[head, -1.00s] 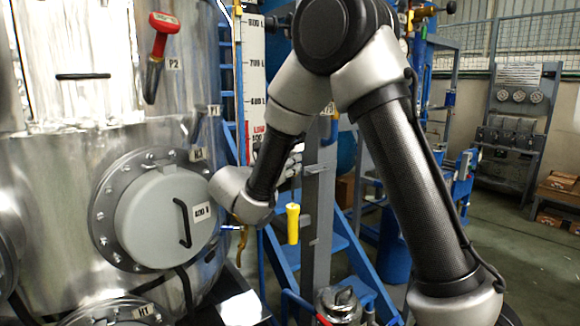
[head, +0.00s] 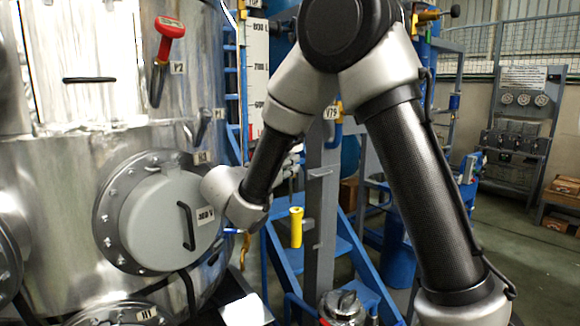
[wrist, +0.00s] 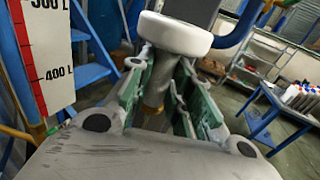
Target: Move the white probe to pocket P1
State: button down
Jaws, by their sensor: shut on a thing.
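In the wrist view my gripper (wrist: 162,88) is shut on the white probe (wrist: 174,33). The probe's round white head sits above the fingers and its metallic stem runs down between the green-lined pads. In the head view my gripper is mostly hidden behind my wrist, and I cannot make out the probe there. Pocket P1 (head: 203,127) is a small dark angled fitting on the steel vessel, beside its P1 label, up and left of my wrist. My gripper is apart from it.
A red-headed probe (head: 167,30) stands in the P2 pocket (head: 157,83). The vessel's round grey hatch (head: 160,225) is close to my wrist. A blue ladder frame (head: 335,245), a yellow cylinder (head: 296,227) and a level scale (head: 256,70) are nearby.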

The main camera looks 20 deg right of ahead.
jog(key=shift+s+a+r, duration=0.75)
jog(key=shift+s+a, duration=0.2)
jog(key=shift+a, duration=0.15)
